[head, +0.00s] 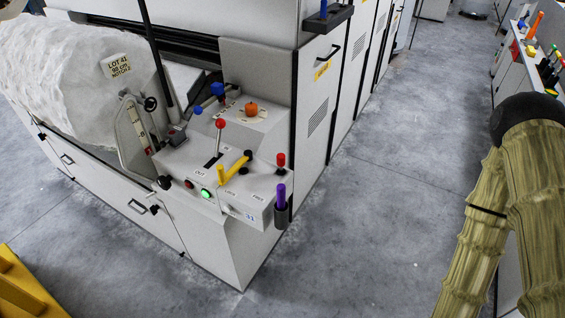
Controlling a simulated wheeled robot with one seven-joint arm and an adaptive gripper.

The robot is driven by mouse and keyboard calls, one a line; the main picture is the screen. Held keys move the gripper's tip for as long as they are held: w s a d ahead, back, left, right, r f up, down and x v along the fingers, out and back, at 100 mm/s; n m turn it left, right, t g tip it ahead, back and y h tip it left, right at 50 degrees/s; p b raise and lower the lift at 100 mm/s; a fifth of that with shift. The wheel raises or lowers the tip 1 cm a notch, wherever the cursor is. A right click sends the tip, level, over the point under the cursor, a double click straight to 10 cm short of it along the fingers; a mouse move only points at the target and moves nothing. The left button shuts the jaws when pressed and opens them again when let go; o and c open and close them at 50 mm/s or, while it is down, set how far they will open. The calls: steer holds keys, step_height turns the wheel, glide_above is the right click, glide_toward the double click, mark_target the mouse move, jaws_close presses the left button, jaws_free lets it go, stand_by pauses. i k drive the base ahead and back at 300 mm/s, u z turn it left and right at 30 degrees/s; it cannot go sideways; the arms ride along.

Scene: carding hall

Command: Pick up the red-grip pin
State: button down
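A short pin with a red grip (281,160) stands upright at the right end of the machine's sloped grey control panel (240,190), with a dark collar below the grip. It is just above a purple-handled thing (281,196) in a dark holder on the panel's side. A separate lever with a round red knob (220,123) rises from a slot further left. My gripper is not in view.
A yellow handle (234,166), a lit green button (206,193), blue knobs (217,90) and an orange knob (251,109) crowd the panel. A white fibre roll (80,75) lies left. Grey floor (370,200) is clear right of the machine. Yellow steps (25,288) stand lower left.

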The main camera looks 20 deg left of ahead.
mark_target(281, 157)
steer(key=z, duration=0.45)
steer(key=k, duration=1.1)
steer(key=u, duration=0.6)
steer(key=i, duration=0.85)
steer(key=u, duration=0.65)
